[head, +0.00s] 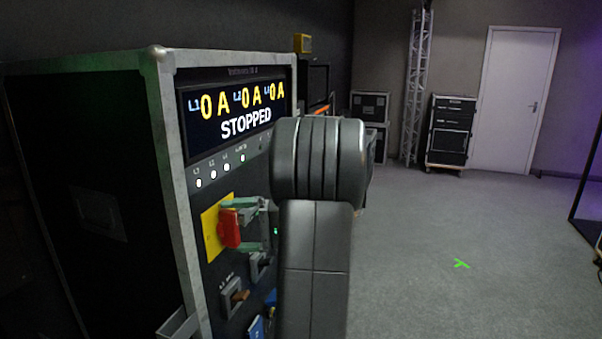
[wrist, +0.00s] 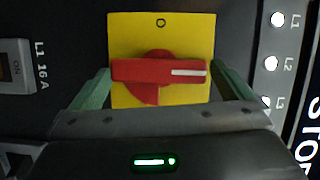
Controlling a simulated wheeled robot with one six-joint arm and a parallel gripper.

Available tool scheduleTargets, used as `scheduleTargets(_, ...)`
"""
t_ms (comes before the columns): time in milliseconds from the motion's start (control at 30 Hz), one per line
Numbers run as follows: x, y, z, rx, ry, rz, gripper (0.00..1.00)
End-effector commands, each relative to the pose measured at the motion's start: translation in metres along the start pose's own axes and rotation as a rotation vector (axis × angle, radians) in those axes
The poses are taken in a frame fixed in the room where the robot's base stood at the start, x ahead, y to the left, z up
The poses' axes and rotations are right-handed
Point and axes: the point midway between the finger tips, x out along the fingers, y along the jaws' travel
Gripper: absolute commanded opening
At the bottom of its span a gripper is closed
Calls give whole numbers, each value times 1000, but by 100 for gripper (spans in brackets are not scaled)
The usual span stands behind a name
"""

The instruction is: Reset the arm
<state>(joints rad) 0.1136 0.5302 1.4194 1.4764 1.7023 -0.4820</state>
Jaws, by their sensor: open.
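A red rotary switch handle (head: 230,229) on a yellow plate (head: 210,236) is on the front of a black flight-case rack. In the wrist view the handle (wrist: 160,71) lies across the yellow plate (wrist: 187,28). Its white line points right, and an O mark is at the plate's top edge. My gripper (head: 234,225) is open at the switch, its green fingers on either side of the handle. In the wrist view my gripper (wrist: 161,80) has one finger by each end of the handle; I cannot tell whether they touch it.
The rack display (head: 240,112) reads 0 A three times and STOPPED. Several white lamps (head: 212,174) are lit below it. A breaker (head: 234,297) sits under the switch. Cases (head: 449,132), a truss (head: 417,85) and a door (head: 514,100) stand behind.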

Motion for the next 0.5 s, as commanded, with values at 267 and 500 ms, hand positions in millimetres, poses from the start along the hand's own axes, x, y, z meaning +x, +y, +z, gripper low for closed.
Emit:
scheduleTargets(267,0,-1,1,-337,1,140,100)
scheduleTargets(500,0,-5,3,-602,0,249,100)
